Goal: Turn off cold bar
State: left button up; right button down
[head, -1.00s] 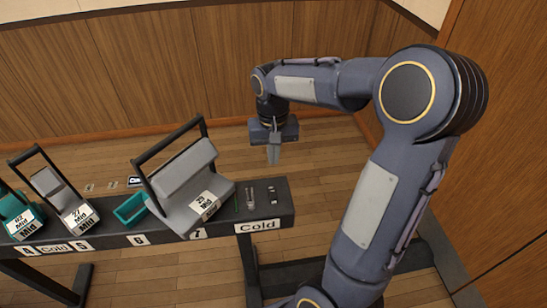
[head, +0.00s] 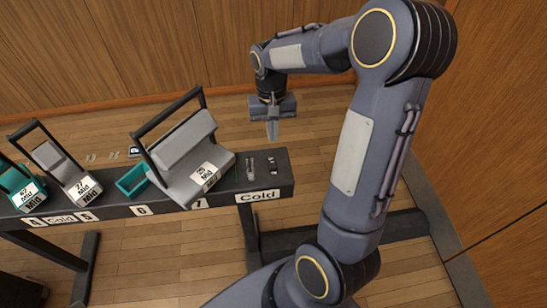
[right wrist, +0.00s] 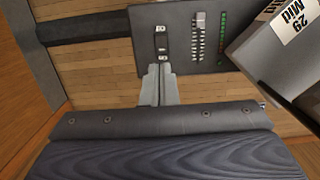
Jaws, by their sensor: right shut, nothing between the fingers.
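The word "Cold" is on a white label (head: 257,196) on the front edge of the dark bench at its right end. Above it on the bench top are a small dark slot with light ends (head: 272,165) and a grey slider strip (head: 250,168). In the right wrist view the slot piece (right wrist: 162,43) and a strip with a row of green lights (right wrist: 222,38) show close up. My right gripper (head: 272,131) is shut and empty, pointing down beyond the bench's far right corner. In the right wrist view its fingertips (right wrist: 159,70) appear by the slot's near end; contact cannot be told. My left gripper is not in view.
A large grey fixture labelled Mid (head: 185,160) with a black handle stands left of the slots. A teal open tray (head: 132,181) and smaller fixtures (head: 68,175) lie farther left. A wooden wall (head: 490,150) is at the right.

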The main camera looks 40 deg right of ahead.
aim_at(274, 166)
jog(key=f, duration=0.7)
jog(key=s+f, duration=0.1)
jog(key=f, duration=0.2)
jog(key=shift+a+f, duration=0.25)
jog(key=shift+a, duration=0.05)
